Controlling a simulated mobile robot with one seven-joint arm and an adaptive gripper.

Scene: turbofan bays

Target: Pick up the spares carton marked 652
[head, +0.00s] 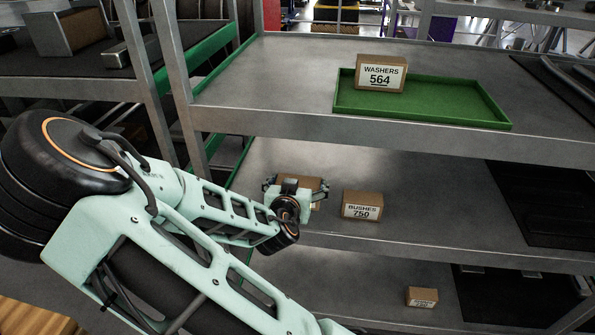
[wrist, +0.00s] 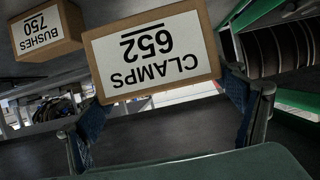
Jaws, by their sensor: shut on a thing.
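The carton marked CLAMPS 652 (wrist: 150,48) is a brown box with a white label. It is upside down in the wrist view, between the two fingers of my gripper (wrist: 165,115). My gripper is shut on it. In the head view the carton (head: 316,187) is mostly hidden behind my gripper (head: 297,195), which is at the middle shelf. I cannot tell whether the carton touches the shelf.
A carton marked BUSHES 750 (head: 361,205) stands just right of my gripper on the middle shelf (head: 420,228). A carton marked WASHERS 564 (head: 380,74) sits in a green tray (head: 450,106) on the shelf above. Another carton (head: 422,297) is on the lower shelf.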

